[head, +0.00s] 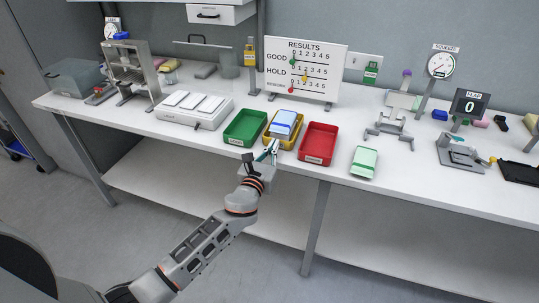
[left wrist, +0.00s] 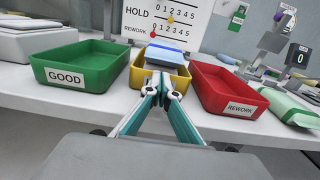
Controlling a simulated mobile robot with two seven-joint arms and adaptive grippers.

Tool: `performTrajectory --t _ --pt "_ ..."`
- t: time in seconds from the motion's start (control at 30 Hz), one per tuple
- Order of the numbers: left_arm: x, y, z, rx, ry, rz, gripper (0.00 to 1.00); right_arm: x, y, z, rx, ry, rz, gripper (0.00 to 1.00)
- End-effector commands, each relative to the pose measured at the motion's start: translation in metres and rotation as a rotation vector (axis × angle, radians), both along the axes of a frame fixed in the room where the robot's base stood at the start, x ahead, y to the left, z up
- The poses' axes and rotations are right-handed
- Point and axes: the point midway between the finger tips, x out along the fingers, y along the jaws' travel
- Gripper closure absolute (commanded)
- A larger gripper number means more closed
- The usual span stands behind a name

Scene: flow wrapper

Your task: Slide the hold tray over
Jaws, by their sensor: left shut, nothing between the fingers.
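The hold tray is the yellow tray (head: 270,142) on the table, between the green and red trays. A blue and white pack (head: 285,123) lies in it. In the left wrist view the yellow tray (left wrist: 180,78) is straight ahead, with the blue-topped pack (left wrist: 166,57) in it. My left gripper (head: 273,146) is shut and empty at the tray's front side; its fingertips (left wrist: 160,80) overlap the front wall in the picture. I cannot tell if they touch it. The tray's front label is hidden behind the fingers. My right gripper is not in view.
The green GOOD tray (head: 245,128) stands close on the left and the red REWORK tray (head: 317,144) close on the right. A results board (head: 304,70) stands behind. A pale green pack (head: 363,162) lies right of the red tray. A white unit (head: 194,110) stands left.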

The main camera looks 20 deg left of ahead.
Motion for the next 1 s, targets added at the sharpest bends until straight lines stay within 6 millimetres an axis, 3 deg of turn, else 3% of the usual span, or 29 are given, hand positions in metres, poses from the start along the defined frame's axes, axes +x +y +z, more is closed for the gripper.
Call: performTrajectory --t 0.13,0.33,1.0 --pt "0.033 -0.002 -0.001 0.001 -0.001 -0.001 1.00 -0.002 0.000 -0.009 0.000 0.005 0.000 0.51" --pt "0.061 -0.002 -0.002 0.001 0.001 -0.001 1.00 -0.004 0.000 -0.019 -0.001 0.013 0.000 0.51" --pt "0.066 0.001 0.000 0.000 0.000 -0.001 1.00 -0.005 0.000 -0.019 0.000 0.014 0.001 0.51"
